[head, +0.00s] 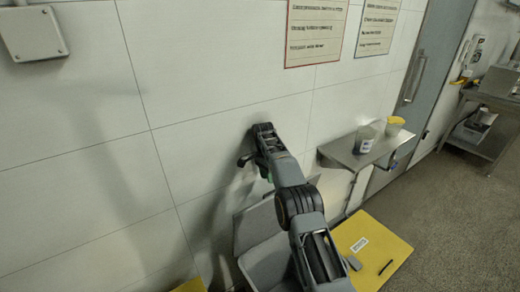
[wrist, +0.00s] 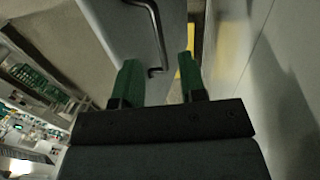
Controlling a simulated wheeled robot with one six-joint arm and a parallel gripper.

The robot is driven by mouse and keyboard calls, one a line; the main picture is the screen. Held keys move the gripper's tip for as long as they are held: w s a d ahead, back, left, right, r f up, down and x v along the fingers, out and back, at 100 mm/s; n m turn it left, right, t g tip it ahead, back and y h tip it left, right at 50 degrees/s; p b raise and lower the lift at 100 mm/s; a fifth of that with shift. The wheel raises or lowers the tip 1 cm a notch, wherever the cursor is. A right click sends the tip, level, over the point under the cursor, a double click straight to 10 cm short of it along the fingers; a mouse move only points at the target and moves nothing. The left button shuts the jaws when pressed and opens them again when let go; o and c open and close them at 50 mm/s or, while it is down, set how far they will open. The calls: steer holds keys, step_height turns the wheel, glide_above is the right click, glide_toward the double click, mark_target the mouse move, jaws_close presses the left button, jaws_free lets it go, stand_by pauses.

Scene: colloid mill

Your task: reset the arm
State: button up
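My arm reaches up from the bottom of the head view toward the tiled wall. My gripper is at its far end, and in the head view only a bit of green shows there, mostly hidden by the wrist. In the wrist view, the two green fingers of my gripper (wrist: 160,76) stand apart with nothing held between them. Beyond them is a grey panel (wrist: 118,28) with a dark bent handle (wrist: 158,35). I see no contact between the fingers and the panel.
Below my arm are a grey open housing (head: 262,262) and a yellow panel (head: 350,235) with a label. A grey door (head: 432,70) and open floor (head: 445,220) lie further right.

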steer(key=s+d+r+n+t, duration=0.2)
steer(key=s+r+n, duration=0.1)
steer(key=s+r, duration=0.45)
steer(key=s+d+r+n+t, duration=0.1)
steer(key=s+d+r+n, duration=0.2)
steer(key=s+r, duration=0.4)
steer(key=s+d+f+n+t, duration=0.1)
steer(key=s+f+n, duration=0.1)
steer(key=s, duration=0.8)
steer(key=s+d+f+n+t+y, duration=0.1)
steer(key=s+n, duration=0.3)
steer(key=s, duration=0.7)
steer(key=shift+f+t, duration=0.55)
steer(key=shift+t, duration=0.05)
